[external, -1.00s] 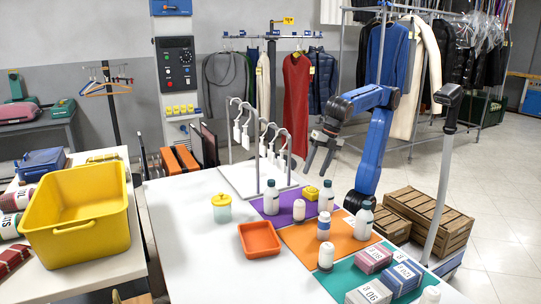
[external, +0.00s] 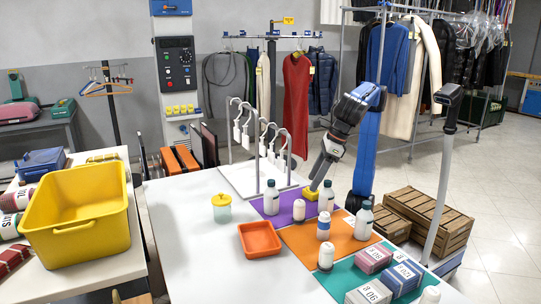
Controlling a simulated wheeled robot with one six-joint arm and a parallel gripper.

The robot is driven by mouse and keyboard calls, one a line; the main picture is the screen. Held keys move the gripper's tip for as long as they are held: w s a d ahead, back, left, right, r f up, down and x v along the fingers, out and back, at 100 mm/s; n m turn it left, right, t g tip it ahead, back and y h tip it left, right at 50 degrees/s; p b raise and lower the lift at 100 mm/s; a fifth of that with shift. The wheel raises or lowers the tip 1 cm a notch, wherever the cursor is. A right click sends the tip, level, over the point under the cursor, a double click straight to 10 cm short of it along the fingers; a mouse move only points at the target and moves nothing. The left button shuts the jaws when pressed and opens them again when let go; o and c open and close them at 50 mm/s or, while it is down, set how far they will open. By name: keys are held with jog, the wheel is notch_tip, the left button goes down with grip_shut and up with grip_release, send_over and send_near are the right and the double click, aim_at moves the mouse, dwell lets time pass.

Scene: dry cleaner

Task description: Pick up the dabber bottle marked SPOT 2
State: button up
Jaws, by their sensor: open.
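Several white bottles stand on coloured mats in the external view; their lettering is too small to read, so I cannot tell which is SPOT 2. On the purple mat (external: 283,221) are a dark-capped bottle (external: 271,200), a small rounded bottle (external: 299,211) and a green-capped bottle (external: 326,199). On the orange mat (external: 340,243) are a blue-banded bottle (external: 323,229) and a larger bottle (external: 363,223). Another small rounded bottle (external: 326,258) stands near the green mat's edge. My gripper (external: 314,187) is open, pointing down at a small yellow block (external: 312,195) beside the green-capped bottle. Whether it touches the block is unclear.
A white hook rack (external: 240,178) stands behind the purple mat. An orange tray (external: 259,239) and a yellow-lidded jar (external: 222,208) sit to the left. The table's left front is clear.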

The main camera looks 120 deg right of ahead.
aim_at(303, 202)
jog(key=x, duration=1.3)
jog(key=shift+s+f, duration=0.15)
jog(key=shift+s, duration=0.05)
jog(key=shift+a, duration=0.1)
jog(key=c, duration=1.3)
